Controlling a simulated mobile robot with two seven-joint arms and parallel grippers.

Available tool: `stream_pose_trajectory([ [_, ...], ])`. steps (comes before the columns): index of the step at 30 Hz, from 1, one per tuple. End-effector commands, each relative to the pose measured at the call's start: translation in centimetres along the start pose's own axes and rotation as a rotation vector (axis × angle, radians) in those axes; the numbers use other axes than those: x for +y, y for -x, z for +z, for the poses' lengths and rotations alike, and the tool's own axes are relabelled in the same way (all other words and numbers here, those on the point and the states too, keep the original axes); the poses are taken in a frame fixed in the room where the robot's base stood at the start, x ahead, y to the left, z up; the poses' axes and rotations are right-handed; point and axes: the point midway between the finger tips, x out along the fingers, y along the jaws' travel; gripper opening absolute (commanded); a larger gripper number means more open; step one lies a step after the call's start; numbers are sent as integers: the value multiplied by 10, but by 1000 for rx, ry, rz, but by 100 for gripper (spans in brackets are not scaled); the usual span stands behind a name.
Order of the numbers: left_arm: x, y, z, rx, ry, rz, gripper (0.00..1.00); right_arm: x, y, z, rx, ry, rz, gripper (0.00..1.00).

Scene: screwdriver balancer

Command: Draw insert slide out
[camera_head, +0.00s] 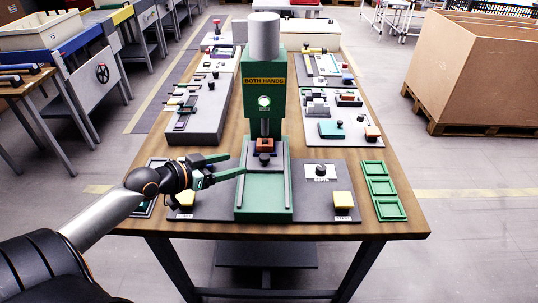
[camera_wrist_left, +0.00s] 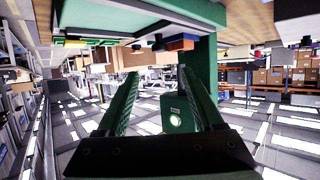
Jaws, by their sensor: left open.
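The green press (camera_head: 264,90) labelled "BOTH HANDS" stands at the middle of the table. Low in its front is the insert slide, with an orange-red block (camera_head: 264,144) under the ram and a dark knob (camera_head: 265,159) in front of it. In the left wrist view the picture is upside down; the block (camera_wrist_left: 181,43) and knob (camera_wrist_left: 158,46) show beyond the fingers. My left gripper (camera_head: 237,165) has green fingers, open and empty, just left of the knob and apart from it. Its fingers also show in the wrist view (camera_wrist_left: 159,74). My right gripper is not in view.
The press's green bed (camera_head: 264,186) extends forward between two light rails. Green trays (camera_head: 381,187) lie at the right edge. Grey fixture panels line both sides behind.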

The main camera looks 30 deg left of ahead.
Motion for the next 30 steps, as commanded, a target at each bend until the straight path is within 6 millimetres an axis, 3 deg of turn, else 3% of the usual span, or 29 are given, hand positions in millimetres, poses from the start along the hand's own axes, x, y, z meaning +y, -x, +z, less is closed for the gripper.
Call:
stream_pose_trajectory([
  [21, 0, -95, -1, 1, 1, 0, 68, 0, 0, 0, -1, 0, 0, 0],
  [30, 1, -116, 1, -1, 2, 0, 68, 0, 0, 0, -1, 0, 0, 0],
])
